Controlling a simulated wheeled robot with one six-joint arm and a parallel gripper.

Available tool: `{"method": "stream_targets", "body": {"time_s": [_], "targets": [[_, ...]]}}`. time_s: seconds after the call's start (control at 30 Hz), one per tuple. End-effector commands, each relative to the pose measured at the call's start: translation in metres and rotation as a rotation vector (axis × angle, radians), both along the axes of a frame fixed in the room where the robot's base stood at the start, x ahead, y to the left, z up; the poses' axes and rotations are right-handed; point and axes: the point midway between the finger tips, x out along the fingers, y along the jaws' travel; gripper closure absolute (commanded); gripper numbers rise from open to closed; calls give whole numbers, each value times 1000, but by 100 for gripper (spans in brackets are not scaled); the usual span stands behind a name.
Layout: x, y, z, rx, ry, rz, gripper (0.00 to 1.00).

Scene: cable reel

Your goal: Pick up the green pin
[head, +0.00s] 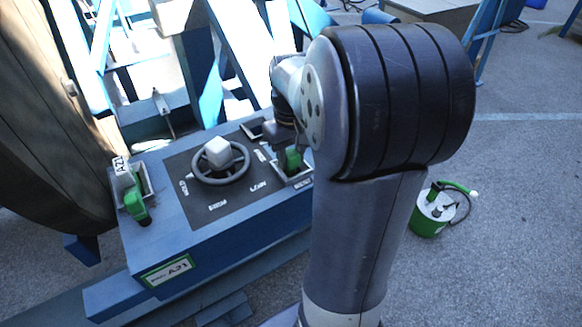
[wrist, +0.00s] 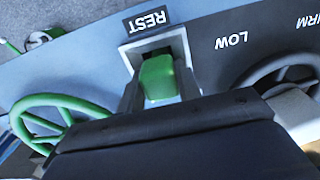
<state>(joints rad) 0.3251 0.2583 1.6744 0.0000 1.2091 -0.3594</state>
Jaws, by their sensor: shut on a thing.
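The green pin (head: 292,158) stands at the square socket marked REST on the right side of the control panel, partly hidden by my arm in the head view. In the wrist view the green pin (wrist: 157,78) shows as a green block between my fingers, inside the pale-framed socket (wrist: 126,52). My gripper (head: 289,143) points down over it and is shut on it. In the wrist view my gripper (wrist: 158,92) is largely hidden behind its own dark body. How deep the pin sits in the socket cannot be told.
A grey handwheel (head: 219,161) with a pale hub stands mid-panel. A green handle (head: 136,204) sits at the panel's left end, beside a large wooden reel (head: 45,130). A green-and-white canister (head: 433,212) stands on the ground. A green wheel (wrist: 45,118) shows in the wrist view.

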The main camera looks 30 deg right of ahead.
Motion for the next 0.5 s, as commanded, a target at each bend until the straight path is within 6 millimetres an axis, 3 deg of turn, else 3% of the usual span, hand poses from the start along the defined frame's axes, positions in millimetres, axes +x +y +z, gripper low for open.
{"method": "stream_targets", "body": {"time_s": [0.5], "targets": [[1, 0, 10, -1, -3, 0, 100]]}}
